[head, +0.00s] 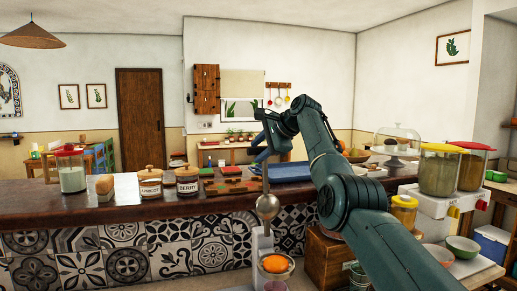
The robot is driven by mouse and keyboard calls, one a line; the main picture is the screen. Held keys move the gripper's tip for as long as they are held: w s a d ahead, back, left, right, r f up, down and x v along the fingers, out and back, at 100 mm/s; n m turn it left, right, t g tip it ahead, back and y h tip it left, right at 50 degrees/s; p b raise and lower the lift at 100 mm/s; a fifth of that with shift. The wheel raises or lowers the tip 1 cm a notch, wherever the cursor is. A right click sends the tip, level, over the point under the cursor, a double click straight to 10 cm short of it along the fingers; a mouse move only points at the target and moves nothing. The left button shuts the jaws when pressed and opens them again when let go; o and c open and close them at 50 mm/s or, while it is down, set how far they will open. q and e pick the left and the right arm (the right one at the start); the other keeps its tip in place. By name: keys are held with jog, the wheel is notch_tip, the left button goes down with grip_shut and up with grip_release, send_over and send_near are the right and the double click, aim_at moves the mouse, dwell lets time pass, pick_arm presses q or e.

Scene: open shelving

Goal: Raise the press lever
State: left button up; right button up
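The press (263,243) is a pale metal stand on the near side of the counter, with a silver ball-shaped head (268,206). An orange fruit (275,263) rests in the cup below the head, with a clear gap between them. The press lever (265,172) is a thin grey bar rising roughly upright above the head. My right gripper (272,143) is at the upper end of this bar, over the counter. Its fingers are small and overlap the bar, so I cannot tell whether they grip it. My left gripper is not in view.
The dark counter (120,209) carries a jar (71,172), two labelled canisters (150,184), red-brown boards (233,186) and a blue tray (290,172). A juice dispenser (440,172) stands on the right, with bowls (462,246) nearby. A wooden crate (322,258) is right of the press.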

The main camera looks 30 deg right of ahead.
jog(key=shift+o, duration=0.3)
jog(key=shift+s+d+f, duration=0.1)
jog(key=shift+d+f, duration=0.4)
jog(key=shift+d, duration=0.15)
jog(key=shift+s+r+b, duration=0.1)
jog(key=shift+s+b, duration=0.1)
jog(key=shift+b, duration=0.3)
pick_arm(q)
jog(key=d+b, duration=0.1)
jog(key=b, duration=0.1)
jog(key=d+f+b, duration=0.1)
jog(key=b, duration=0.1)
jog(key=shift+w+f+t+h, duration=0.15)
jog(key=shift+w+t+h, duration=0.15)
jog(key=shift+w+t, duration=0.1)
pick_arm(e)
jog(key=a+v, duration=0.1)
jog(key=v, duration=1.2)
jog(key=shift+w+r, duration=0.2)
jog(key=shift+r, duration=0.2)
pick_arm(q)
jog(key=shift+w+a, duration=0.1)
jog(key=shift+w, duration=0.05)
pick_arm(e)
jog(key=shift+a, duration=0.15)
